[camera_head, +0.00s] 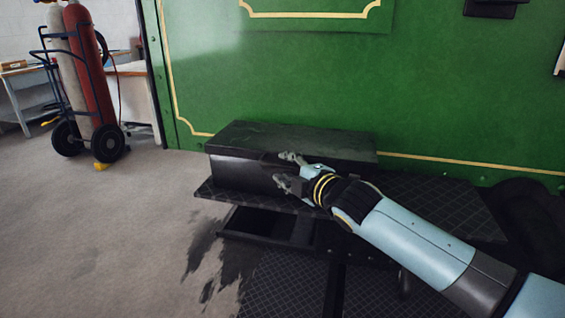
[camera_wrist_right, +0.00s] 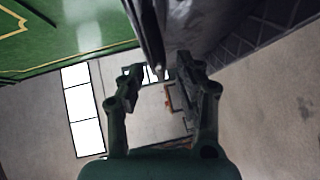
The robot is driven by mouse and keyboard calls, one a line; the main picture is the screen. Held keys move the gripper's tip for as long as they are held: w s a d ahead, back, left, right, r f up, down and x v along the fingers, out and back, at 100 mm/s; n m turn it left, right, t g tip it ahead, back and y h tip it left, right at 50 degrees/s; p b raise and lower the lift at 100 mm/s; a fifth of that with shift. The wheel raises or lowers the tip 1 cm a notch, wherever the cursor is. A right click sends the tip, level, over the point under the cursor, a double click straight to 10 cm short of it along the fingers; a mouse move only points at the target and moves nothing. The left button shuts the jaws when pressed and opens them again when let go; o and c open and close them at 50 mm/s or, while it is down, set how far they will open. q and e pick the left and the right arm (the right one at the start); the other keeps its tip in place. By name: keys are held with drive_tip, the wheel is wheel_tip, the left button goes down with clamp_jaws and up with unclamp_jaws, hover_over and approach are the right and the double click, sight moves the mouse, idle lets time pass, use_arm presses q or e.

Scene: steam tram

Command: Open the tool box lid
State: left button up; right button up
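The tool box (camera_head: 238,174) is a long, dark box on a black ledge against the green tram side. Its dark lid (camera_head: 290,139) lies flat over the top and looks shut. My right gripper (camera_head: 282,169) is at the box's front face, just below the lid's front edge, with its fingers apart. In the right wrist view the open fingers (camera_wrist_right: 160,73) show with nothing gripped between them. A dark edge of the box (camera_wrist_right: 147,35) reaches close to the fingertips there; I cannot tell whether they touch. My left gripper is not in view.
The black ledge (camera_head: 432,204) extends right of the box, with a step (camera_head: 290,285) below. The green tram wall (camera_head: 290,75) stands right behind. A trolley (camera_head: 68,137) with gas cylinders (camera_head: 88,65) stands at far left. The floor (camera_head: 110,240) on the left is clear.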

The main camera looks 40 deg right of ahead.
drive_tip(key=shift+w+d+f, duration=0.1)
drive_tip(key=shift+w+f, duration=0.05)
drive_tip(key=shift+w, duration=0.4)
drive_tip(key=shift+w+f, duration=0.1)
drive_tip(key=shift+w, duration=0.45)
clamp_jaws()
